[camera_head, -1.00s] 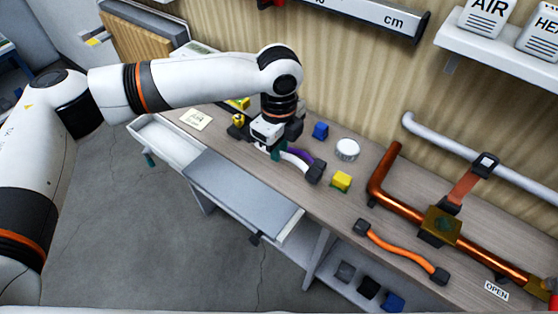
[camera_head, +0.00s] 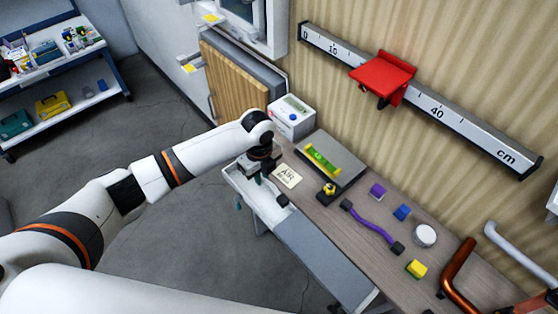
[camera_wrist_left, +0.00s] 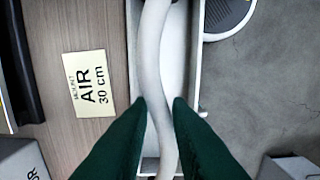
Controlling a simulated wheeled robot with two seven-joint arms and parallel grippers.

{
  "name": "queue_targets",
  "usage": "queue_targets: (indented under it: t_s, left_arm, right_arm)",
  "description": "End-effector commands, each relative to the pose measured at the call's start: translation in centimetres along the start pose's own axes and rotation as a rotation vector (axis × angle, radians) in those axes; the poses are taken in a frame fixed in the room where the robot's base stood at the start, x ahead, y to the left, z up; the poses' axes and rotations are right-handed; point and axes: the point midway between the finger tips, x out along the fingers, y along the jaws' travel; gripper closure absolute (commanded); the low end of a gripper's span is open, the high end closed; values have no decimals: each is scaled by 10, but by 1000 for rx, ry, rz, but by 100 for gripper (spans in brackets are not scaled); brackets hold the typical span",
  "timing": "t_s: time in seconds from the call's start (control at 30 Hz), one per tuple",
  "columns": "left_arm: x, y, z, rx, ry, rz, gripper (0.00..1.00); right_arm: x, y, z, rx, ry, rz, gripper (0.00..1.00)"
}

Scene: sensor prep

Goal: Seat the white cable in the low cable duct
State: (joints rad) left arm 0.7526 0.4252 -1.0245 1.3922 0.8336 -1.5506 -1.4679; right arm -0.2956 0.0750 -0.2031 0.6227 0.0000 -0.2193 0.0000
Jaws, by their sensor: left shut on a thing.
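My left gripper (camera_head: 262,178) is over the white cable duct (camera_head: 238,184) at the table's front left edge. In the left wrist view its green fingers (camera_wrist_left: 160,102) are shut on the white cable (camera_wrist_left: 152,60). The cable runs lengthwise over the channel of the duct (camera_wrist_left: 196,65), within its walls as seen from above. I cannot tell whether it touches the floor of the duct. A dark cable end (camera_head: 282,200) shows just right of the gripper in the head view. My right gripper is not in view.
A note reading AIR 30 cm (camera_head: 287,176) lies beside the duct. A grey panel (camera_head: 320,250) adjoins it on the right. Behind are a white box (camera_head: 292,117) and a tray with a green level (camera_head: 322,160). A purple cable (camera_head: 370,226) and small blocks lie further right.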

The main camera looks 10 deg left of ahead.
Motion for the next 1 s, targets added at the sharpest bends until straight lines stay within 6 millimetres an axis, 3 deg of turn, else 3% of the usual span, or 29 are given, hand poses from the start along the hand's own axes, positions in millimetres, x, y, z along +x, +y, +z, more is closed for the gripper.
queue_targets:
  t_s: [0.27,0.73,1.0]
  left_arm:
    - [10,-7,-5,1,1,1,100]
    - [49,-6,-5,1,1,2,100]
    - [72,-6,-4,0,-1,1,100]
  right_arm:
    - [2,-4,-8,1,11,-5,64]
    - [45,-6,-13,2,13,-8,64]
    - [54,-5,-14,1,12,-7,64]
